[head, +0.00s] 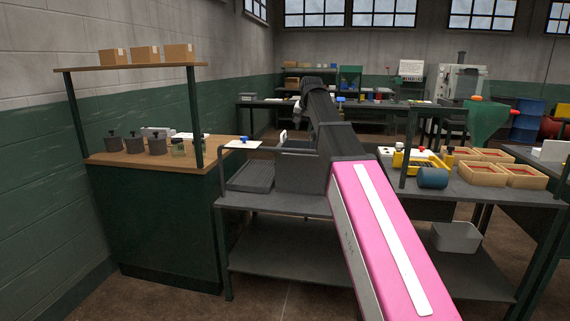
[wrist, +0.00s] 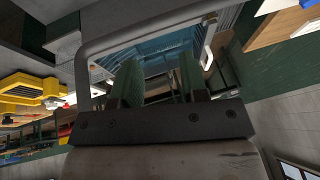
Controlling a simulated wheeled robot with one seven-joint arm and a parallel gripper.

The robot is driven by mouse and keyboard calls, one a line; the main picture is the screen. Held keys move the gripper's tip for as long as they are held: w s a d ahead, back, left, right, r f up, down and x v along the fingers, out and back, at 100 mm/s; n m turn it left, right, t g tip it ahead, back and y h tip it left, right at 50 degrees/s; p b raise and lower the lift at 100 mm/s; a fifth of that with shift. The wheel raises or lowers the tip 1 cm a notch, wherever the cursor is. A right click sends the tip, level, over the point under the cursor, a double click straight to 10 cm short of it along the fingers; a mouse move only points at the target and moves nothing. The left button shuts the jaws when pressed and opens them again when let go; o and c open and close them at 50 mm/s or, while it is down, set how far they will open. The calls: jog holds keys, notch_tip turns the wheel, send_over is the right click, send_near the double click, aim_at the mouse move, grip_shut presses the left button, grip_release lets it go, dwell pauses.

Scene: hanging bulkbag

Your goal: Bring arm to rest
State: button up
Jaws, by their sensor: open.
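My gripper (wrist: 160,82) shows in the wrist view with its two greenish fingers apart and nothing visible between them. Past the fingers is a grey rounded rail (wrist: 150,28), with a bluish ribbed surface beyond it. I cannot tell whether the fingers touch anything. In the head view my arm reaches forward over the middle table, its pink link nearest and its dark links bending down at the far end. The fingers are not clearly visible there.
A grey bin (head: 298,172) and a dark tray (head: 249,177) sit on the table under my arm. To the right are a yellow item (head: 412,160), a blue cylinder (head: 432,178) and wooden boxes (head: 483,173). A shelved bench (head: 160,215) stands left. Floor shows in front.

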jog(key=s+d+f+g, duration=0.15)
jog(key=s+f, duration=0.25)
jog(key=f, duration=0.6)
jog(key=s+d+f+n, duration=0.1)
jog(key=s+d+f, duration=0.25)
jog(key=f, duration=0.55)
jog(key=s+d+f+g, duration=0.1)
jog(key=s+f, duration=0.3)
jog(key=f, duration=0.6)
jog(key=s+d+f+g, duration=0.1)
jog(key=s+d+f, duration=0.1)
jog(key=s+f, duration=0.8)
jog(key=s+d+f+n+g+h, duration=0.1)
jog(key=s+d+f, duration=0.2)
jog(key=s+f, duration=0.7)
jog(key=shift+f+n, duration=0.2)
jog(key=shift+n, duration=0.1)
jog(key=shift+s+d, duration=0.1)
